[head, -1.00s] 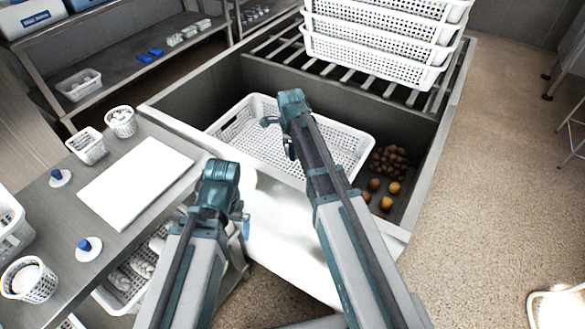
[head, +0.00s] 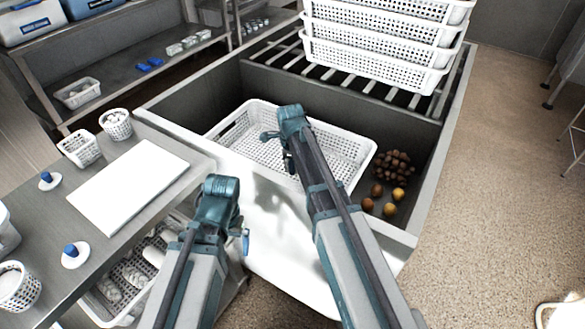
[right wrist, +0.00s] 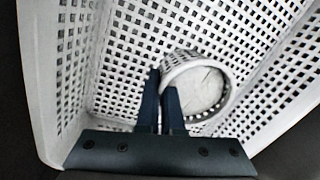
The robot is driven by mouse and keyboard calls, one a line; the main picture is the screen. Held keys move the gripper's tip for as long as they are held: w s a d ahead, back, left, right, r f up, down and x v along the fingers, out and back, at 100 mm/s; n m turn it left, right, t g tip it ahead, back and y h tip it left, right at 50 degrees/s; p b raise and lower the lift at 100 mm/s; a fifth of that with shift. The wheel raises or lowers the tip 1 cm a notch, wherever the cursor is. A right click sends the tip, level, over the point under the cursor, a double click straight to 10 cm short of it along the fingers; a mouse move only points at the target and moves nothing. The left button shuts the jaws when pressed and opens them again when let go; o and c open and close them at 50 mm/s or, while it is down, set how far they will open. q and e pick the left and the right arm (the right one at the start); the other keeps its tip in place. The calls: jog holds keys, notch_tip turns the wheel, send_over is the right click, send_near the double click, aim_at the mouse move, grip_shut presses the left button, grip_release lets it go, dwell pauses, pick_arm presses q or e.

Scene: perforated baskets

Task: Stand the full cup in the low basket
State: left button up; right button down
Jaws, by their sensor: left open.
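The low basket, a white perforated rectangular one (head: 228,148), sits in the deep dark bin. My right gripper (head: 277,146) reaches over it. In the right wrist view my right gripper (right wrist: 163,90) has its fingers close together on the near rim of a round white perforated cup (right wrist: 172,66) with pale contents. The cup shows within the basket's walls (right wrist: 245,40); whether it touches the floor I cannot tell. The cup is hidden behind my arm in the head view. My left gripper (head: 243,238) is open and empty, near the bin's white front.
Left, a counter holds a white board (head: 128,185), small perforated cups (head: 117,127) and blue-knobbed lids (head: 76,256). Stacked white baskets (head: 375,60) stand on the rack behind. Round brown and yellow items (head: 388,208) lie right of the low basket.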

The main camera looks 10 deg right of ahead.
jog(key=shift+f+b, duration=0.4)
jog(key=shift+f, duration=0.1)
jog(key=c, duration=1.1)
grip_release()
jog(key=shift+o, duration=0.2)
jog(key=shift+r, duration=0.1)
notch_tip(320, 180, up, 13)
jog(key=s+p, duration=0.1)
jog(key=p, duration=1.2)
jog(key=shift+a, duration=0.3)
jog(key=shift+s, duration=0.1)
